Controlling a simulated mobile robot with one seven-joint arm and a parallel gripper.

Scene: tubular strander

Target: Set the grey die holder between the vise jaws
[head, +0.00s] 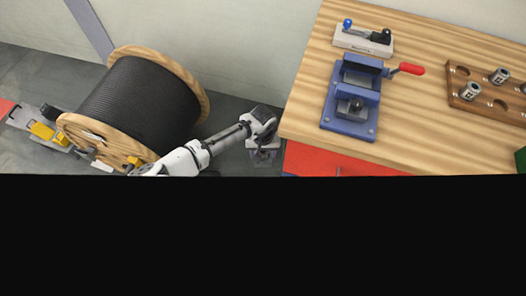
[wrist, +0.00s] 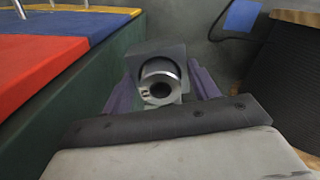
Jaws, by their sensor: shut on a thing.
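My gripper (head: 263,155) hangs in the head view just left of the workbench, apart from it and below its top. In the wrist view, my gripper (wrist: 163,92) has its two purple fingers shut on the grey die holder (wrist: 160,69). A round metal collar with a dark hole faces the camera, with a dark square part behind it. The die holder is too small to make out clearly in the head view. The blue vise (head: 349,127) stands on the bench top, with its jaws apart and a red-gripped handle at its right. My gripper is left of and below the vise.
A wooden rack (head: 480,103) with metal cylinders and empty holes lies right of the vise. A toggle clamp on a pale base (head: 358,42) stands behind it. A large cable reel (head: 140,100) stands left of my arm. The lower head view is black.

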